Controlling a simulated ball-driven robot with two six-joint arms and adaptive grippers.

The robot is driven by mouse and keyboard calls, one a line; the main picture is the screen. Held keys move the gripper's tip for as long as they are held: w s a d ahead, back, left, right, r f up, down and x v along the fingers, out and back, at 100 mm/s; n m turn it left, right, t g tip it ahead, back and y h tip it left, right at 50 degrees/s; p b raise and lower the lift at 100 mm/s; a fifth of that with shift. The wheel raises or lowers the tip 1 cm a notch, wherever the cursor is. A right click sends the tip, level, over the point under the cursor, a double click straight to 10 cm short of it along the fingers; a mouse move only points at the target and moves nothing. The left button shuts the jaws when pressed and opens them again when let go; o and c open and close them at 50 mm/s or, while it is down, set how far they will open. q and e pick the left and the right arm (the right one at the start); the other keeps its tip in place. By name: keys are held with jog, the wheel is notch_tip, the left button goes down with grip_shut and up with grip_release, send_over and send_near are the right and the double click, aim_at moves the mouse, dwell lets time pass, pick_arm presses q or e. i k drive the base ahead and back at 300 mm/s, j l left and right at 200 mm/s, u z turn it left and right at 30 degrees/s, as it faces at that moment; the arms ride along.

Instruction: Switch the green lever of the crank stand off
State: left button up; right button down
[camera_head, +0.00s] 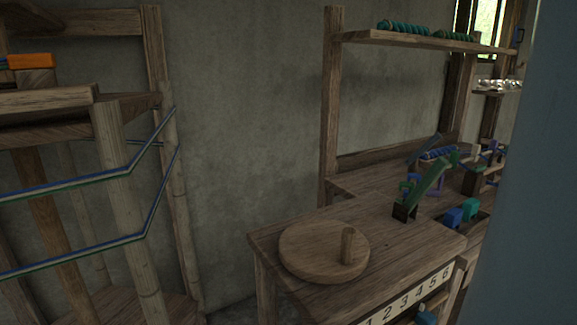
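A green lever (431,177) stands tilted up to the right from a small dark wooden block (404,212) on the wooden stand (390,246). A round wooden crank disc (312,255) with an upright peg handle (347,245) lies flat on the near left part of the stand's top. Neither of my grippers shows in the head view, and nothing touches the lever or the crank.
A wooden frame with blue and green bands (70,181) stands at the left. A shelf (425,41) with teal rolls rises behind the stand. Blue and teal pieces (453,218) sit right of the lever. A blue-grey surface, perhaps mine, blocks the right edge.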

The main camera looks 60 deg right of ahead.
aim_at(441, 163)
jog(key=k+l+z, duration=0.1)
jog(key=l, duration=0.55)
jog(key=k+l+z, duration=0.15)
jog(key=l, duration=0.55)
jog(key=k+l+z, duration=0.1)
jog(key=l, duration=0.6)
jog(key=k+l+z, duration=0.15)
jog(key=l, duration=0.55)
jog(key=k+l+z, duration=0.4)
jog(key=k+z, duration=0.2)
jog(key=k+l+z, duration=0.15)
jog(key=z, duration=0.2)
jog(key=k+l, duration=0.05)
